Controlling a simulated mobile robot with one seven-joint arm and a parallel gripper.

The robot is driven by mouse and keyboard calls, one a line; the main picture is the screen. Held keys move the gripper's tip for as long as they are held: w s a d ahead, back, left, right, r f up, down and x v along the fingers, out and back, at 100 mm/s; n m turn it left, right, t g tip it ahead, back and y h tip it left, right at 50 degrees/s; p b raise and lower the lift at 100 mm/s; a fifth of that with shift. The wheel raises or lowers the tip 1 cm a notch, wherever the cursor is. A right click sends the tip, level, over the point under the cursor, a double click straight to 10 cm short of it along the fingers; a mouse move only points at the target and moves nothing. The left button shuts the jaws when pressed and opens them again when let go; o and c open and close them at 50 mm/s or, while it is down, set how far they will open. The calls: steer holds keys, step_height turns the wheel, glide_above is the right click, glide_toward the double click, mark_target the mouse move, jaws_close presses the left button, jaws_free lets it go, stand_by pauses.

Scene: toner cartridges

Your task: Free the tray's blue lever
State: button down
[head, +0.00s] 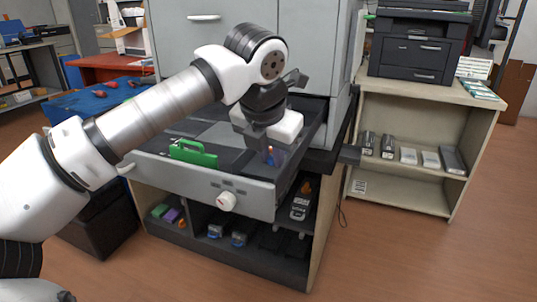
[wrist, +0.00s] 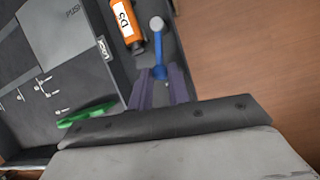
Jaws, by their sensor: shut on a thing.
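The tray (head: 175,178) is a grey drawer pulled out from the machine, with a dark inside. The blue lever (wrist: 158,48) has a round grey-white end and stands at the tray's side in the wrist view. A small blue part of it shows below my gripper in the head view (head: 269,157). My gripper (wrist: 160,82) reaches down into the tray, and its two fingers are shut on the lever's blue shaft. The fingers hide part of the shaft. In the head view my gripper's body covers much of that corner.
An orange cylinder with a white label (wrist: 126,20) lies close beside the lever. A green handle (head: 194,152) stands in the tray's left part. A white knob (head: 227,201) is on the tray front. Shelves below hold several cartridges; the floor at right is clear.

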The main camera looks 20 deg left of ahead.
stand_by(0.4)
steer(key=c, duration=1.3)
jaws_free()
